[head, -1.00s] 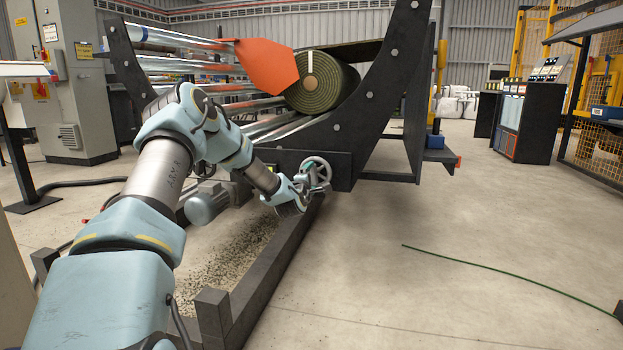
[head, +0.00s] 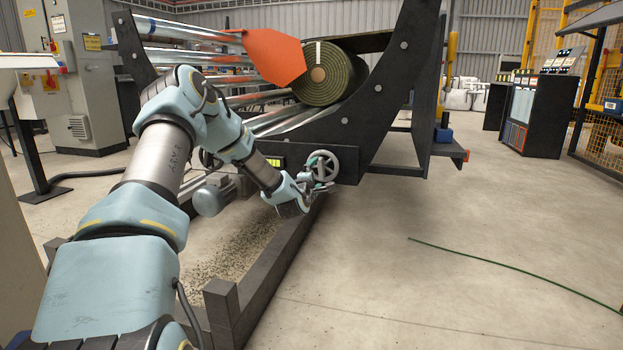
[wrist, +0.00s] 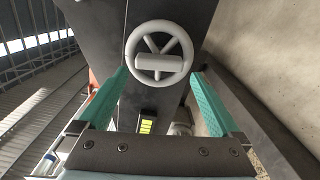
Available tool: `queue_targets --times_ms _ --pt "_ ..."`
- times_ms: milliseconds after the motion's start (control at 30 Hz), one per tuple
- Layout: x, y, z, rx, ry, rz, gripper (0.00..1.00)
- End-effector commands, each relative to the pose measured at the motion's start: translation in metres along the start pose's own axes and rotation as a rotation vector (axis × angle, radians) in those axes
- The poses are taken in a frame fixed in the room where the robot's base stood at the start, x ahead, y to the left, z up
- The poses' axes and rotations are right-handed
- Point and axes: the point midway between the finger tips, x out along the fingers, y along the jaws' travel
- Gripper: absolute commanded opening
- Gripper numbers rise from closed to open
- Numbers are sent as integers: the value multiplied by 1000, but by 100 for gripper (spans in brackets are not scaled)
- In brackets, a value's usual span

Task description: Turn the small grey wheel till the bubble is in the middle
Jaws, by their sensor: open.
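The small grey wheel (head: 322,153) is on the dark lower side plate of the roll machine, a round rim with spokes and a hub bar. In the wrist view the wheel (wrist: 159,76) faces me at top centre. My gripper (head: 319,185) is just in front of and below it. Its two green fingers stand apart with nothing between them; the fingertips (wrist: 158,76) come up on either side of the wheel's lower part, and I see no clear contact. A yellow-green level window (head: 273,162) is left of the wheel; it also shows in the wrist view (wrist: 146,126). Its bubble is too small to make out.
A green turf roll (head: 333,84) lies on the machine's rollers above, beside an orange plate (head: 272,58). A grey motor (head: 214,197) and a dark floor frame (head: 262,282) are near my arm. The floor to the right is open, with a thin green hose (head: 505,269).

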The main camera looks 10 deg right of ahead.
Motion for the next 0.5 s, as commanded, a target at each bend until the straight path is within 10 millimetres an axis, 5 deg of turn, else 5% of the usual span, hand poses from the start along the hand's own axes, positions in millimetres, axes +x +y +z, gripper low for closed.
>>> queue_targets --times_ms 233,500 --pt "-48 2 0 0 1 -3 100" --pt "-68 1 -1 0 1 0 100"
